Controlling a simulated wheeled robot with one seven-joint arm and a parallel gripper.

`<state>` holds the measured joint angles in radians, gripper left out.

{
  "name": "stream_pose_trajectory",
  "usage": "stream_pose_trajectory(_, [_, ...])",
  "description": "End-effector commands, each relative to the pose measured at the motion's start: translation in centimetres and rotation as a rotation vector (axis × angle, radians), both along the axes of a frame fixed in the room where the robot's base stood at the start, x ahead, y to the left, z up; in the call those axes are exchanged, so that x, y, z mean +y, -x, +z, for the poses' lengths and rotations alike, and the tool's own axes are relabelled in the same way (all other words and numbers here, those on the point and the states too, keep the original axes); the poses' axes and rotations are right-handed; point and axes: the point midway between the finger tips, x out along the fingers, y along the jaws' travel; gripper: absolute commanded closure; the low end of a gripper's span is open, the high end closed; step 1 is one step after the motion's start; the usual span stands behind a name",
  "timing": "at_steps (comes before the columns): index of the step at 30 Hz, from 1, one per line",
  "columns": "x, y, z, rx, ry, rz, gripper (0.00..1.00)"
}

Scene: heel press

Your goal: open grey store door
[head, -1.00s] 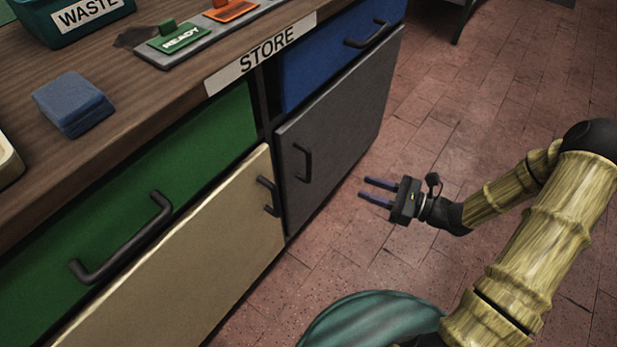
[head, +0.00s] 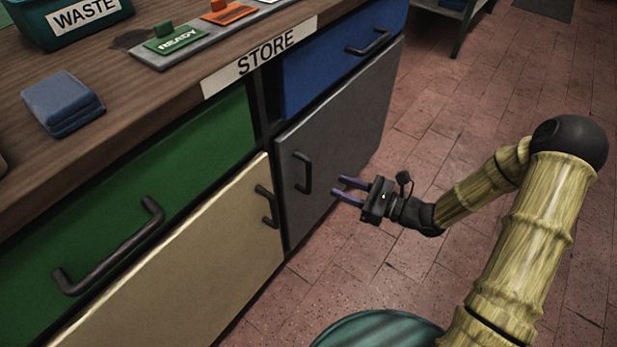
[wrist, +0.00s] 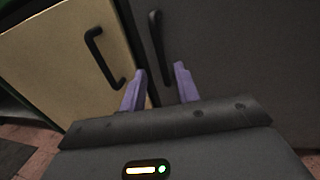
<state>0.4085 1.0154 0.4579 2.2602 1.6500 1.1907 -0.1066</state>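The grey store door (head: 345,135) is shut, below the blue drawer and beside the cream door. Its black upright handle (head: 303,172) is near its left edge. My gripper (head: 341,189) is open and empty, in front of the grey door and to the right of the handle in the head view, fingers pointing toward the door. In the wrist view the grey door (wrist: 240,50) fills the right side. Its handle (wrist: 160,48) stands just beyond the gap between the two purple fingers (wrist: 160,84); I see no contact.
The cream door (head: 190,255) and its handle (head: 267,205) are left of the grey door. The green drawer (head: 130,205) and blue drawer (head: 340,50) have handles that stick out. A STORE label (head: 262,57) marks the counter edge.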

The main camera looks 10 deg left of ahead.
Motion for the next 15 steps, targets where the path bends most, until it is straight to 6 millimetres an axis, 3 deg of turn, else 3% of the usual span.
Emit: stream_pose_trajectory(15, [8.7,-1.7,-0.2,-0.002,-0.001,0.002,0.68])
